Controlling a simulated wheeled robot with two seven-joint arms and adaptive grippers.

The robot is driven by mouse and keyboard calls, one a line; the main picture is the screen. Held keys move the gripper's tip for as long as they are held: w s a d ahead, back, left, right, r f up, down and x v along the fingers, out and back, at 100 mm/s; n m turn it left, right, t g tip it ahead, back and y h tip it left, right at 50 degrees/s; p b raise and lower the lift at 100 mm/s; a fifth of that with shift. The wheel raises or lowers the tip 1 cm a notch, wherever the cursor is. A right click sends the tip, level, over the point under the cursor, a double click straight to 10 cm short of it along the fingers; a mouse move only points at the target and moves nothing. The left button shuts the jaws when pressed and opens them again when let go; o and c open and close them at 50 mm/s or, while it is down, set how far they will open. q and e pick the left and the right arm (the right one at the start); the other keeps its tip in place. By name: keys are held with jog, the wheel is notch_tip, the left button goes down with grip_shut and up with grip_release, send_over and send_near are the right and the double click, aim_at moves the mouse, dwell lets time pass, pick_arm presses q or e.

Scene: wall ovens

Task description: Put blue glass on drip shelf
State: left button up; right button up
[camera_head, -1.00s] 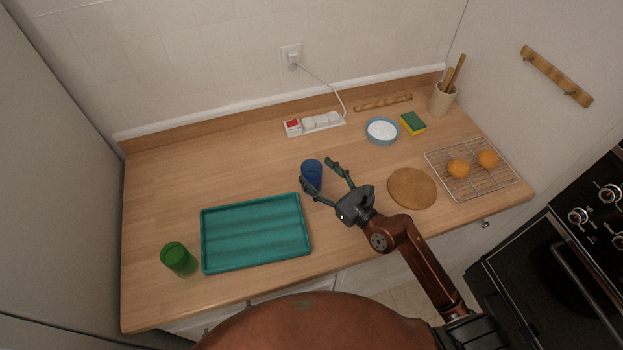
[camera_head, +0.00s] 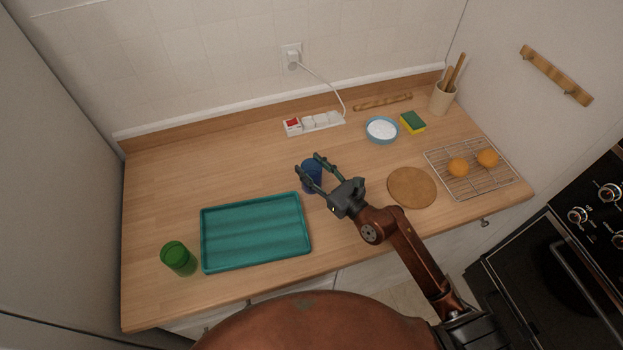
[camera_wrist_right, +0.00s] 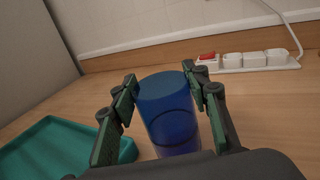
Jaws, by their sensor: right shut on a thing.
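The blue glass (camera_head: 312,178) stands upright on the wooden counter, just right of the teal tray's far corner. My right gripper (camera_head: 310,167) is shut on it, with one finger on either side. The wrist view shows the glass (camera_wrist_right: 168,112) between the two green-padded fingers (camera_wrist_right: 160,92). The teal tray (camera_head: 256,262) lies flat on the counter to the left, with a raised rim; it is empty. No other thing in view is clearly a drip shelf. My left gripper is not in view.
A green glass (camera_head: 178,259) stands left of the tray. A power strip (camera_head: 314,124) lies behind. The counter's back left is clear.

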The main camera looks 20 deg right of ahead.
grip_shut()
jog(key=shift+r, duration=0.1)
